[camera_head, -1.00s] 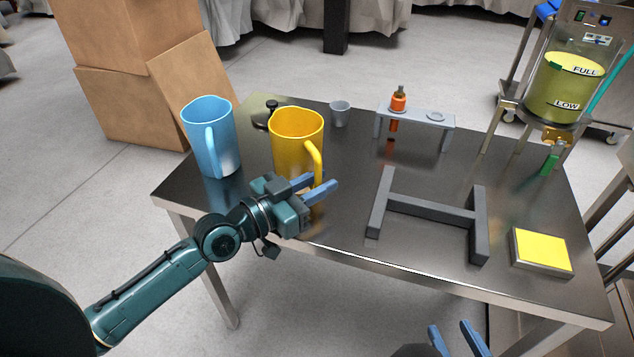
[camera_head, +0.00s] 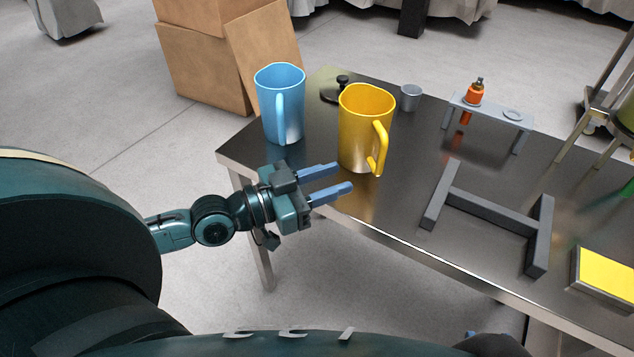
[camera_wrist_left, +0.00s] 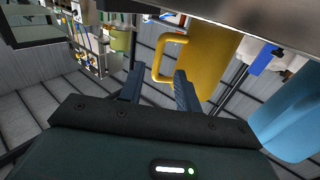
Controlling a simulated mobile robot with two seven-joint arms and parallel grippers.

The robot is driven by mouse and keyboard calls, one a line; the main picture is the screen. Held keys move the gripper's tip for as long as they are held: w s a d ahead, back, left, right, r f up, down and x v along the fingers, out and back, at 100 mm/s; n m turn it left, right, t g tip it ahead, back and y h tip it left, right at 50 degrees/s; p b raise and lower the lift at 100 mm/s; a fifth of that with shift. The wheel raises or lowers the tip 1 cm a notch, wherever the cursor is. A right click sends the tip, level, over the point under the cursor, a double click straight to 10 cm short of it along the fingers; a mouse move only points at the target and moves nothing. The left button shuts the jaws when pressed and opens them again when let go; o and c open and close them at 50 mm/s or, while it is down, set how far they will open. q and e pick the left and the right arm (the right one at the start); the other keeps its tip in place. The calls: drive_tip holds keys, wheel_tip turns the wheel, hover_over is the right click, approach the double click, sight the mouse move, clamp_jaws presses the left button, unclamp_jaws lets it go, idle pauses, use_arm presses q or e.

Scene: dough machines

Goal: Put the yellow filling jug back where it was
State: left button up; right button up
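The yellow jug (camera_head: 362,135) stands upright on the steel table, its handle toward the right front. It also shows in the left wrist view (camera_wrist_left: 208,62), with its handle ahead of the fingertips. My left gripper (camera_head: 342,180) is open and empty, in front of the jug near the table's front left edge; the handle is free of the fingers. The open fingers also show in the left wrist view (camera_wrist_left: 158,88). Of my right gripper only a small blue bit (camera_head: 470,333) shows at the bottom edge.
A blue jug (camera_head: 280,105) stands left of the yellow one. Behind are a black-knobbed lid (camera_head: 340,92) and a grey cup (camera_head: 411,97). A grey rack (camera_head: 487,110) holds an orange bottle (camera_head: 475,93). A dark H-shaped stand (camera_head: 490,212) and a yellow pad (camera_head: 606,272) lie right.

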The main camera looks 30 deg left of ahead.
use_arm(q)
drive_tip(key=s+d+f+n+g+y, duration=0.1)
drive_tip(key=s+d+f+n+y, duration=0.1)
drive_tip(key=s+d+f+y, duration=0.3)
drive_tip(key=s+d+f, duration=0.2)
drive_tip(key=s+f, duration=0.1)
drive_tip(key=s, duration=0.1)
drive_tip(key=shift+s+d+f+n+g+y, duration=0.2)
drive_tip(key=shift+s+n+g+y, duration=0.1)
drive_tip(key=shift+s, duration=0.1)
drive_tip(key=shift+r, duration=0.15)
